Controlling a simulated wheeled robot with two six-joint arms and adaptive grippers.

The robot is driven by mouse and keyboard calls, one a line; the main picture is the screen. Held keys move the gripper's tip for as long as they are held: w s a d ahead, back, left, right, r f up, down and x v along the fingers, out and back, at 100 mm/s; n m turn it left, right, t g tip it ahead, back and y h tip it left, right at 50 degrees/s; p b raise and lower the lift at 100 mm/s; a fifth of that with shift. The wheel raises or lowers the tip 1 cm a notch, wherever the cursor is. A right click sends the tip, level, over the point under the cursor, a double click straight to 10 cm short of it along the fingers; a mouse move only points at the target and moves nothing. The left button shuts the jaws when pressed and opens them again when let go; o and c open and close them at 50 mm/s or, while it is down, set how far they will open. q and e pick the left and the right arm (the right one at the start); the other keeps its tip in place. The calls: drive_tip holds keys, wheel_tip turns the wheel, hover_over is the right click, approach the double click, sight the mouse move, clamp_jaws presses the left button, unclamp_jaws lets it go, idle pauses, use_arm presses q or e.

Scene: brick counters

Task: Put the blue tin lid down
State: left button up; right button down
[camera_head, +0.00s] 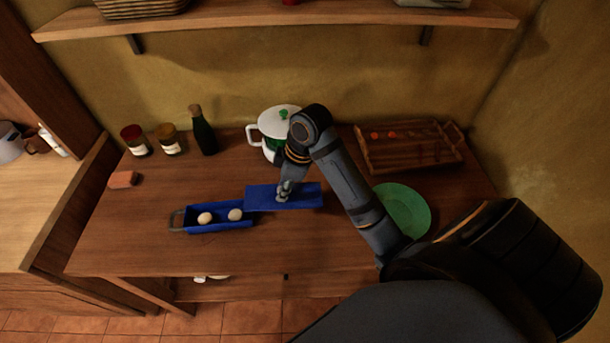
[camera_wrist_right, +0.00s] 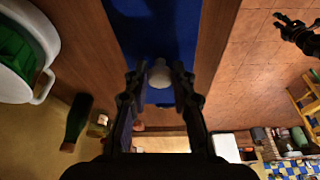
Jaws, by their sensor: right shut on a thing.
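The blue tin lid (camera_head: 306,197) is a flat blue plate over the wooden counter, just right of the open blue tin (camera_head: 214,226). Its left end is at the tin's right end; whether they touch I cannot tell. The lid also shows between my fingers in the right wrist view (camera_wrist_right: 155,35), with a pale round shape whose identity is unclear. My left gripper (camera_wrist_right: 280,21) appears open and empty above the floor there.
A white pot (camera_head: 268,128) stands behind the lid. A green plate (camera_head: 408,208) and a wooden tray (camera_head: 405,160) lie to the right. A dark bottle (camera_head: 203,135), two jars (camera_head: 168,140) and a reddish block (camera_head: 123,180) stand left. The counter's front strip is clear.

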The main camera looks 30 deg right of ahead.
drive_tip(key=w+d+f+b, duration=0.2)
drive_tip(key=d+b, duration=0.1)
drive_tip(key=w+d+f+b, duration=0.2)
drive_tip(key=d+f+b, duration=0.1)
drive_tip(key=d+b, duration=0.1)
drive_tip(key=w+d+f+b, duration=0.2)
drive_tip(key=d+f+b, duration=0.1)
drive_tip(key=shift+w+d+f+b, duration=0.2)
drive_tip(key=shift+w+b, duration=0.1)
drive_tip(key=shift+w, duration=0.05)
drive_tip(key=shift+w+d+f, duration=0.15)
drive_tip(key=shift+d+f, duration=0.25)
drive_tip(key=shift+f, duration=0.15)
wheel_tip(320, 180, down, 3)
drive_tip(key=shift+w+d+r+p, duration=0.1)
drive_tip(key=shift+r+p, duration=0.05)
drive_tip(key=shift+p, duration=0.15)
drive_tip(key=shift+f, duration=0.4)
drive_tip(key=shift+f, duration=0.15)
drive_tip(key=c, duration=1.1)
unclamp_jaws()
